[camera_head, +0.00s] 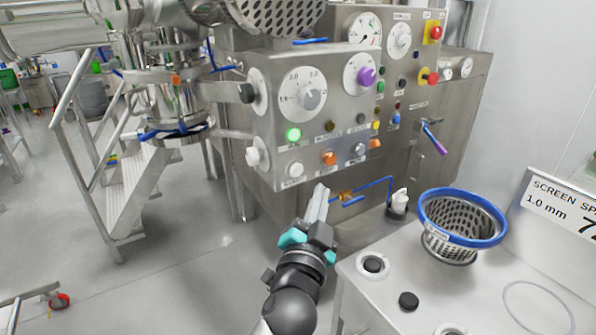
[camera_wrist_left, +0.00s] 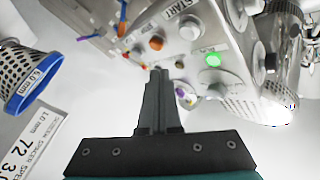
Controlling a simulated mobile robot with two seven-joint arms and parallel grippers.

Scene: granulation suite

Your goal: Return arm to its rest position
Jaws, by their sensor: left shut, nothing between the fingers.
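My left gripper (camera_head: 319,203) reaches up from the bottom middle of the head view, in front of the lower part of the steel control panel (camera_head: 232,125). Its fingers are together and empty, and they appear apart from the panel. In the left wrist view the closed fingers (camera_wrist_left: 158,85) point toward the panel's buttons, with the lit green button (camera_wrist_left: 212,60) to their right. In the head view the green button (camera_head: 293,134) is lit. My right gripper is in neither view.
A white table (camera_head: 440,285) stands at the lower right with a blue-rimmed perforated screen basket (camera_head: 462,222) on it. A black cap (camera_head: 408,300) lies nearby. A label sign (camera_head: 560,212) stands at the right. Steel steps (camera_head: 133,190) are at the left; the grey floor between is clear.

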